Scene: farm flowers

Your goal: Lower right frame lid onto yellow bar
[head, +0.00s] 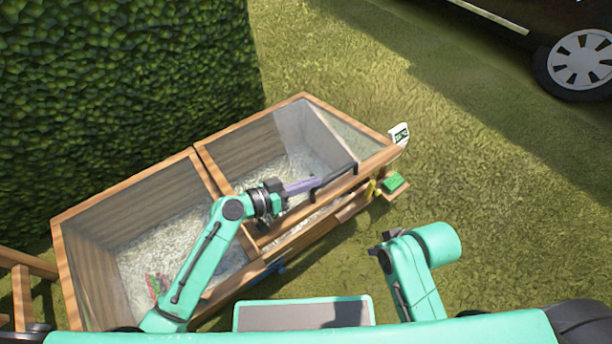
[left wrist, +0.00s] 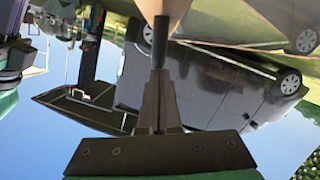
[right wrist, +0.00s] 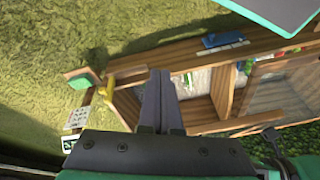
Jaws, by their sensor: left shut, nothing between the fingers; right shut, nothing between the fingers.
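The right frame lid (head: 378,158) is a wood-edged clear panel over the right compartment. Its front rail appears raised above the box front, with a gap below showing pale gravel. A black handle (head: 343,175) sits on that rail. My left gripper (head: 312,185) is shut and empty, its tips close to the handle; contact is unclear. The left wrist view shows its closed fingers (left wrist: 160,85) below a wooden rail (left wrist: 165,8). The yellow bar (head: 373,188) is at the box's front right corner; it also shows in the right wrist view (right wrist: 106,89). My right gripper (head: 380,242) is shut and empty, apart from the box.
The left compartment (head: 75,215) holds gravel and a small red and green item. A green block (head: 393,182) and a white sign (head: 399,134) stand at the right end. A hedge (head: 120,80) rises behind. Open grass (head: 500,200) lies right; a vehicle (head: 560,50) is parked beyond.

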